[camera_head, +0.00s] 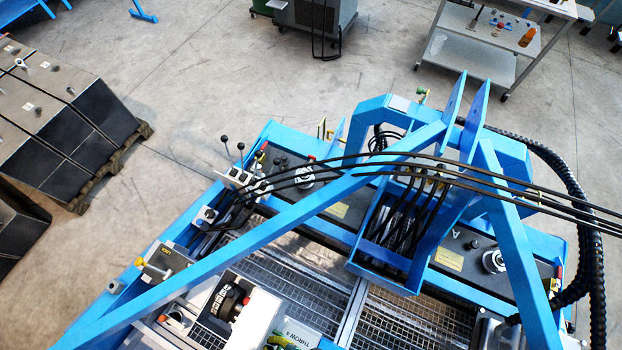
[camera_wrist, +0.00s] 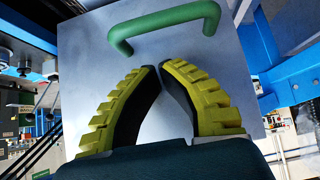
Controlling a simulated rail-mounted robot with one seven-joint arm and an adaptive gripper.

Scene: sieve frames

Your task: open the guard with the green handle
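The green handle (camera_wrist: 165,24) shows in the wrist view. It is a bent bar fixed on a flat grey panel (camera_wrist: 100,60), which looks like the guard. My gripper (camera_wrist: 159,67) has yellow ribbed fingers with black inner pads. The fingertips curve in and almost meet, with nothing between them. They point at the panel just below the handle, and the handle is not between them. I cannot tell whether the tips touch the panel. I cannot make out the guard, its handle or my gripper in the head view.
A blue machine frame (camera_head: 330,190) with black hoses, levers (camera_head: 233,150) and metal grating (camera_head: 410,320) fills the lower head view. Dark crates on a pallet (camera_head: 80,120) stand at left, a grey trolley (camera_head: 480,48) at upper right. Open floor lies between them.

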